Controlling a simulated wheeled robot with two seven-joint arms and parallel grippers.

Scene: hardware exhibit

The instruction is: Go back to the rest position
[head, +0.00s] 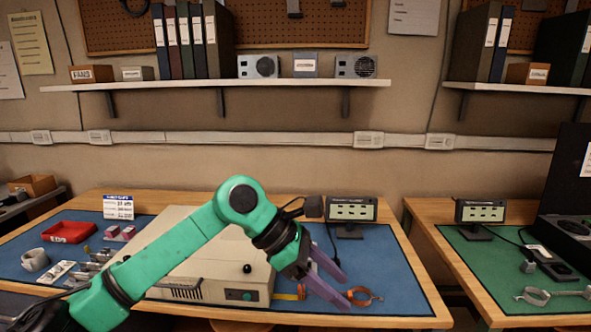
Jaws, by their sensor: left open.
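My left arm is green and comes in from the lower left, reaching over the blue-matted workbench. My left gripper (340,287) has two purple fingers that stand apart, with nothing seen between them. Its fingertips are close to a copper-coloured ring clamp (364,296) on the mat; I cannot tell whether they touch it. My right gripper is not in view.
A beige box-shaped device (198,262) stands behind my arm. A small display (351,211) stands at the back right of the blue mat (398,280). A red tray (68,232) and a mug (35,260) are at left. A second bench (432,212) stands right, across a gap.

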